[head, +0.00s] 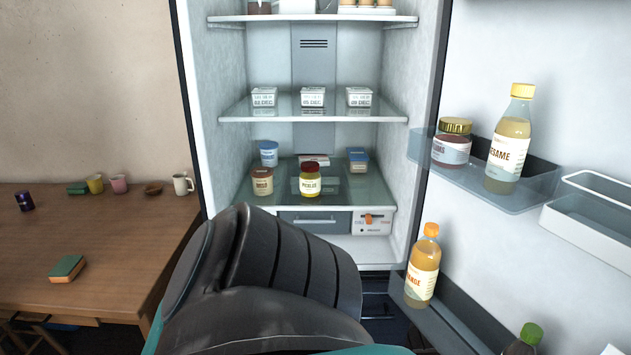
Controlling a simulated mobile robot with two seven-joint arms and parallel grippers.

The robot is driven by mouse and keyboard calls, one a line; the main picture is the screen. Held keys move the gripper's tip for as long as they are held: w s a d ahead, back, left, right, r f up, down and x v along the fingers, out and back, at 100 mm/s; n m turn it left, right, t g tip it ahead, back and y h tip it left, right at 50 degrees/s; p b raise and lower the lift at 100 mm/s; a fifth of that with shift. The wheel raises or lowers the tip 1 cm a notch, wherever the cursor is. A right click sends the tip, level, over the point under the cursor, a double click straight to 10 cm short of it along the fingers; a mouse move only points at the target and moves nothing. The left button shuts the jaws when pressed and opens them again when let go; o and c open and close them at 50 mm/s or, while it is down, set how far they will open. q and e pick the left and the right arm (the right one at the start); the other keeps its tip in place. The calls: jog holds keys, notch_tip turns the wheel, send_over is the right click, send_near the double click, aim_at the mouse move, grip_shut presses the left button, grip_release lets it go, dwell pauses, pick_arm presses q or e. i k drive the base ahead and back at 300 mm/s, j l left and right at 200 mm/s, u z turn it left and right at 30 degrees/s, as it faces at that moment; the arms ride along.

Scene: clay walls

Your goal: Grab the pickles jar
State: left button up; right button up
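The pickles jar (310,184) stands upright on the lower glass shelf (350,190) inside the open fridge, near the shelf's front. It is a small yellowish jar with a pale label and a dark reddish lid. A brown jar (262,182) stands a little to its left, with a gap between them. A dark grey link of one of my arms fills the lower middle of the head view, below and in front of the shelf. Neither of my grippers shows, and nothing is seen touching the jar.
A blue-lidded tub (268,153), a flat pack and a blue-topped box (358,160) stand behind the jar. White tubs (312,97) line the shelf above. The open door (540,50) at right holds a sesame bottle (508,145) and others. A wooden table (120,250) is at left.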

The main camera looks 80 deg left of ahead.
aim_at(310, 175)
jog(key=u, duration=2.6)
